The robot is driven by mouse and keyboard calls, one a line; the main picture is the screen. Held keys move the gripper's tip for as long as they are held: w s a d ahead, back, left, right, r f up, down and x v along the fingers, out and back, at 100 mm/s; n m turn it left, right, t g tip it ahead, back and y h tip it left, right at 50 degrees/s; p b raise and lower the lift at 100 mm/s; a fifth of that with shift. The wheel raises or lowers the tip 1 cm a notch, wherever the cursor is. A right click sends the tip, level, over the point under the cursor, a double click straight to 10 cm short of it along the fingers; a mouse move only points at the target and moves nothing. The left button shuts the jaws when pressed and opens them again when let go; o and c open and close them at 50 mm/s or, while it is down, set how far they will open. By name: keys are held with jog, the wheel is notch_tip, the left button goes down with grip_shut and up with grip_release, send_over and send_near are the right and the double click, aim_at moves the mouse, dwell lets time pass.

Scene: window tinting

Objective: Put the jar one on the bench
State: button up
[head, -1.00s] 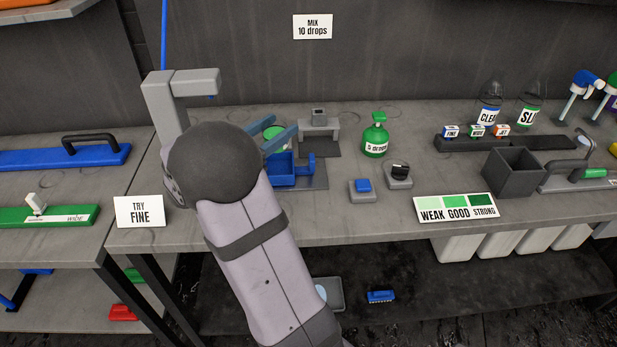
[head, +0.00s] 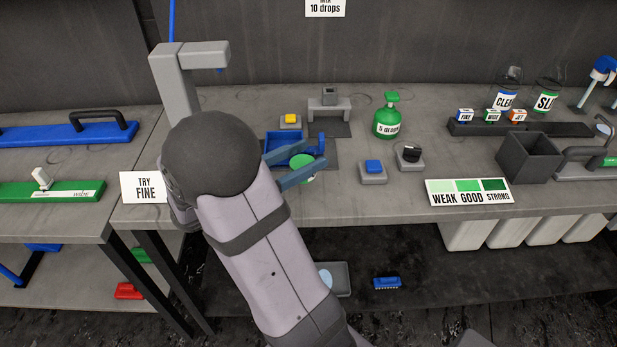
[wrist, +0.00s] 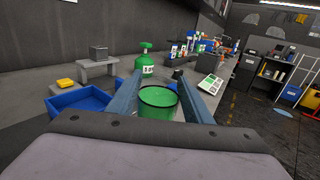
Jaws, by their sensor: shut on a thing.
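The jar (wrist: 158,104), a round dark-rimmed cup with green inside, is between the two blue fingers of my gripper (wrist: 163,100) in the wrist view. My gripper is shut on it. In the head view the jar (head: 304,173) shows partly behind the near finger of my gripper (head: 296,166), in front of the blue tray (head: 280,158). The grey bench (head: 330,205) spreads around and below it. I cannot tell whether the jar's base touches the bench; its lower part is hidden.
A yellow button (head: 290,118) and a small grey stand (head: 328,107) are behind the tray. A green pump bottle (head: 387,118), blue button (head: 373,167) and black knob (head: 411,153) stand to the right. A "TRY FINE" sign (head: 146,187) is left. Bench front is mostly clear.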

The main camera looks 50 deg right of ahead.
jog(key=shift+f, duration=2.65)
jog(key=shift+f, duration=0.1)
jog(key=o, duration=1.1)
jog(key=shift+a, duration=0.15)
jog(key=a, duration=0.3)
jog(key=w+a+b, duration=0.1)
jog(key=a, duration=0.3)
jog(key=w+a+b, duration=0.1)
jog(key=a, duration=0.3)
jog(key=shift+w+a, duration=0.15)
jog(key=shift+a, duration=0.1)
